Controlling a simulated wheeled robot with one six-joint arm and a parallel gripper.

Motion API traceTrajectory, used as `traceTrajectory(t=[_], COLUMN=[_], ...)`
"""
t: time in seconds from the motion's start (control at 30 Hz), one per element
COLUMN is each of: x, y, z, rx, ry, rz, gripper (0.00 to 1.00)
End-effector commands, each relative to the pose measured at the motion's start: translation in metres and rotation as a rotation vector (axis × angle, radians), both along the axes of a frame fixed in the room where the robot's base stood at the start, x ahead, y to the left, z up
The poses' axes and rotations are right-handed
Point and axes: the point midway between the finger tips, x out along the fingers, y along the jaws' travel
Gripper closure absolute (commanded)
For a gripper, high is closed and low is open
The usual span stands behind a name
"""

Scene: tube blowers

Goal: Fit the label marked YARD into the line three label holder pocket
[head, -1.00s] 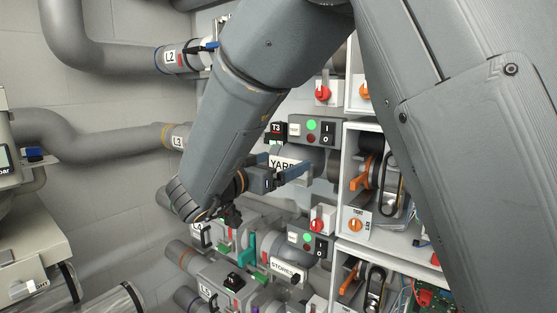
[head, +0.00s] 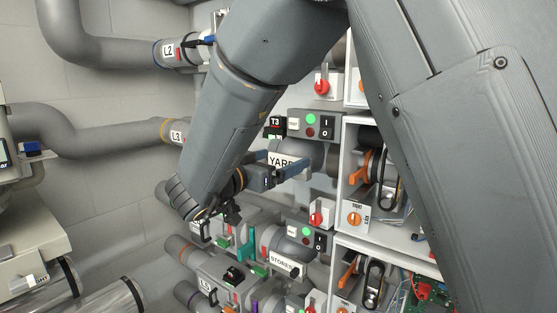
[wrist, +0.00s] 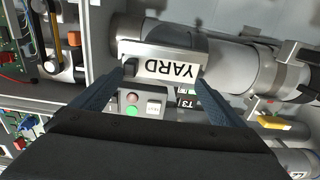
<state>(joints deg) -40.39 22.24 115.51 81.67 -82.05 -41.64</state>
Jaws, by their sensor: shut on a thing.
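The YARD label (head: 281,160) is a white plate with black letters. My gripper (head: 282,168) is shut on it, with one blue-grey finger at each end. In the wrist view the label (wrist: 168,69) reads upside down between the fingertips (wrist: 165,80). It lies in front of the grey line three pipe (wrist: 215,55), just below the black T3 tag (head: 274,124) in the head view. A grey frame-like edge (wrist: 160,50) borders the label in the wrist view. I cannot tell whether this is the holder pocket or whether the label sits inside it.
A switch box (head: 315,124) with a green lamp stands close above the label, and also shows in the wrist view (wrist: 140,103). White-walled bays with orange handles (head: 356,178) are to the right. A STORES label (head: 284,264) is on a lower line.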

Motion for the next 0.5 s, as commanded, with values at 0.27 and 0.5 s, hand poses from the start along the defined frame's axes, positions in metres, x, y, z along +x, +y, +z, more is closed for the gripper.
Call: traceTrajectory(t=[0.27,0.5], x=[0.0,-0.0032], y=[0.0,0.0031], z=[-0.0019,-0.0024], rx=[0.0,0.0], ry=[0.0,0.0], rz=[0.0,0.001], gripper=[0.0,0.0])
